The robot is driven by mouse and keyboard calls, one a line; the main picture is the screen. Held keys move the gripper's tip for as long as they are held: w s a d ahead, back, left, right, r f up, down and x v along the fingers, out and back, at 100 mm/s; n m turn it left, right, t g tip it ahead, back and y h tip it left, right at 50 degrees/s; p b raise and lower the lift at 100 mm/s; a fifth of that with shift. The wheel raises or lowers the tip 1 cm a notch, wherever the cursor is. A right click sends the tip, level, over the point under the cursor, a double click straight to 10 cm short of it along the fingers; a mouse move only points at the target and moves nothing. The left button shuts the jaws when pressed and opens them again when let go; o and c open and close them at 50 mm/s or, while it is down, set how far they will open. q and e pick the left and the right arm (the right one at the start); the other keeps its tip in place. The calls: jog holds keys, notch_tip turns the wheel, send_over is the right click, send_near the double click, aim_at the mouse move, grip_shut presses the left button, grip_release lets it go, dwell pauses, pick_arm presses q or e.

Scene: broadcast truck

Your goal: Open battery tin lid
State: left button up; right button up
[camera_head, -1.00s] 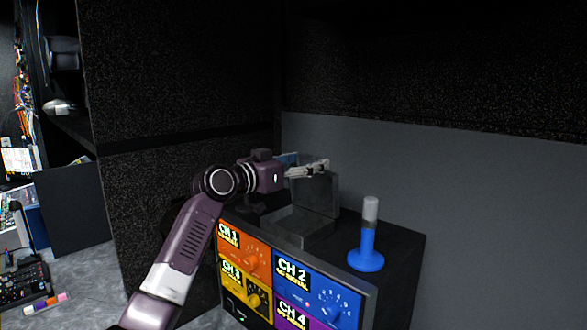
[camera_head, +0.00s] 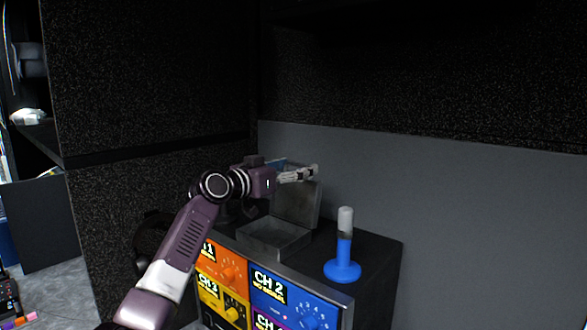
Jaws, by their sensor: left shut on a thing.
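The battery tin (camera_head: 274,241) is a grey open-topped box on top of the black unit with coloured channel panels. Its lid (camera_head: 297,204) stands raised, near upright, at the back of the tin. My left gripper (camera_head: 312,173) is at the lid's top edge, its fingers shut on the lid. The fingers hide part of that edge. The inside of the tin looks empty from here, though its floor shows only partly. My right gripper is not in view.
A blue stand with a white-grey top (camera_head: 343,250) stands right of the tin on the black unit (camera_head: 372,262). The front has channel panels with knobs. A grey wall (camera_head: 450,210) is behind; a dark speckled cabinet (camera_head: 150,80) is at left.

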pick_arm(q)
jog(key=shift+r, duration=0.85)
jog(key=o, duration=1.5)
jog(key=shift+o, duration=0.9)
jog(key=shift+f, duration=0.5)
jog(key=v, duration=1.2)
